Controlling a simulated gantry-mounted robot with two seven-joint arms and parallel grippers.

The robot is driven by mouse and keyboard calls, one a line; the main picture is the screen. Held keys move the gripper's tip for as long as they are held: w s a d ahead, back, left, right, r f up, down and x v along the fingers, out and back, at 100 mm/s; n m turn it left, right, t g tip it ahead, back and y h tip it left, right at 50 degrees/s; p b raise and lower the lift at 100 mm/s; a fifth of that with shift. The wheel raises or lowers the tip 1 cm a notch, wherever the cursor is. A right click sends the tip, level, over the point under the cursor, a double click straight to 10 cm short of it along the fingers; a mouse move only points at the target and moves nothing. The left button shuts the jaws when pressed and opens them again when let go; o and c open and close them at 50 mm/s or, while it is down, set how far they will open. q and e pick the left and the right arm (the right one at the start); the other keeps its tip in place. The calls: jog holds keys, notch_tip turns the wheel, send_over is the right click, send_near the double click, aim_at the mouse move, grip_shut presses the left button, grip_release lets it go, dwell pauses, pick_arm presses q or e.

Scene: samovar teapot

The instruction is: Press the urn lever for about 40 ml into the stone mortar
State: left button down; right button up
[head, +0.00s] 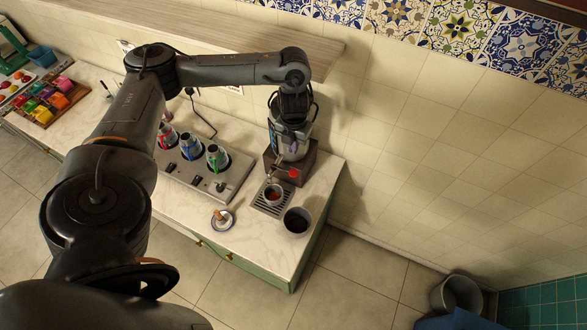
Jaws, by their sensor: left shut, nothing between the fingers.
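The urn (291,152) stands at the right end of the counter, a metal body on a brown base with a red knob (293,173) on its front. My left gripper (285,138) points down at the urn and covers its upper part; it is shut and empty. The lever cannot be made out clearly behind it, nor can I tell whether the fingers touch it. A small vessel (273,199) with reddish-brown contents sits on the drip tray (262,209) below the urn's front; it may be the stone mortar. My right gripper is out of view.
A grey vessel (297,228) with a dark inside stands near the counter's front right corner. A small dish (229,224) holds a light brown object. A bin (440,296) is on the floor.

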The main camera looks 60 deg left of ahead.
pick_arm(q)
jog(key=b, duration=0.6)
send_over(293, 174)
notch_tip(293, 174, down, 10)
jog(key=shift+f, duration=0.15)
jog(key=shift+f+p, duration=0.4)
jog(key=shift+p, duration=0.15)
jog(key=shift+w+f, duration=0.1)
jog(key=shift+f, duration=1.2)
